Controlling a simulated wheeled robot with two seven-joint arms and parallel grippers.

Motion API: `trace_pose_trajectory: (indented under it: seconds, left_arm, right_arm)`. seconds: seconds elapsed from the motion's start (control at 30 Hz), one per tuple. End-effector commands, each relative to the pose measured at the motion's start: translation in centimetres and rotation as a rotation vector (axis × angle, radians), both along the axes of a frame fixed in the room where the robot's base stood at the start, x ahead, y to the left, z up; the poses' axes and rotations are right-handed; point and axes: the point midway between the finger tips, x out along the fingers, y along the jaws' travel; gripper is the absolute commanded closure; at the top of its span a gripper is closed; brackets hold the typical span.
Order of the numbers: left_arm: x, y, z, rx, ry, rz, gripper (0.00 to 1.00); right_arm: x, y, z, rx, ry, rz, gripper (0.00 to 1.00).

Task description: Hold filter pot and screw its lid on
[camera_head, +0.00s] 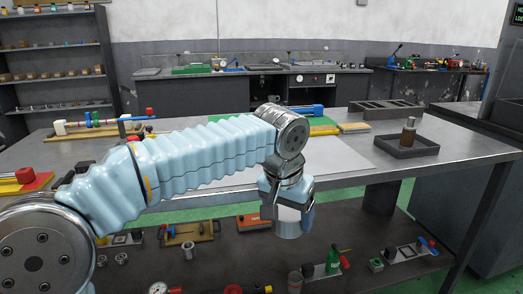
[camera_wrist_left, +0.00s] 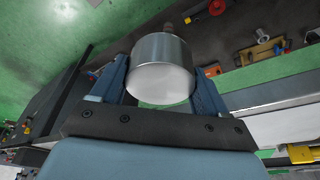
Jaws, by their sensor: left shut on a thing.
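My left gripper (camera_head: 287,205) hangs down in front of the bench's front edge, above the lower shelf. It is shut on a silver metal cylinder, which looks like the filter pot (camera_head: 287,229). In the left wrist view the pot (camera_wrist_left: 165,52) sits between the two blue fingers of the left gripper (camera_wrist_left: 163,75), its pale end facing the camera. I cannot tell whether that end is open or closed. A small brown bottle-like piece with a metal part (camera_head: 408,132) stands upright in a dark tray (camera_head: 422,150) on the bench, at the right. I cannot make out a separate lid. My right gripper is not in view.
The grey bench (camera_head: 455,152) has a pale mat (camera_head: 345,155) behind my arm. A dark slotted rack (camera_head: 387,110) stands beyond the small tray. Several parts and tools lie on the lower shelf (camera_head: 340,225) below the gripper.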

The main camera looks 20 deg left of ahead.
Motion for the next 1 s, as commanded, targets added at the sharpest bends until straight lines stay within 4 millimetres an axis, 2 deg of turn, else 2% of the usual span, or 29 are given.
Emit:
trace_pose_trajectory:
  seconds: [0.17,0.27,0.3,0.4,0.5,0.6,0.7,1.0]
  left_arm:
    - [3.1,1.5,-8.0,0.012,0.01,0.06,0.54]
    - [4.2,2.9,-14.1,0.017,0.01,0.097,0.54]
    - [4.4,3.5,-16.4,0.02,0.011,0.109,0.54]
    - [4.2,4.9,-21.6,0.02,0.009,0.136,0.54]
    - [3.5,5.9,-25.4,0.015,0.008,0.152,0.54]
    - [2.8,6.5,-27.8,0.007,0.007,0.162,0.54]
    - [2.4,6.8,-28.9,0.002,0.005,0.166,0.54]
    - [2.3,6.9,-29.2,-0.001,0.003,0.167,0.54]
  right_arm:
    - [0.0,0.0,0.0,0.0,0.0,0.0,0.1]
    - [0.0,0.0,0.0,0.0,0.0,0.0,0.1]
    - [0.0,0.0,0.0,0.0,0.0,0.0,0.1]
    - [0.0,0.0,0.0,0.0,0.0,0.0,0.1]
    - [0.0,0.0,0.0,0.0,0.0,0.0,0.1]
    - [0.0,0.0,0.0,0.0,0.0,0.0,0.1]
    - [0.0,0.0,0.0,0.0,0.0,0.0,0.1]
    - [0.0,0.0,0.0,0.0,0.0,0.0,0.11]
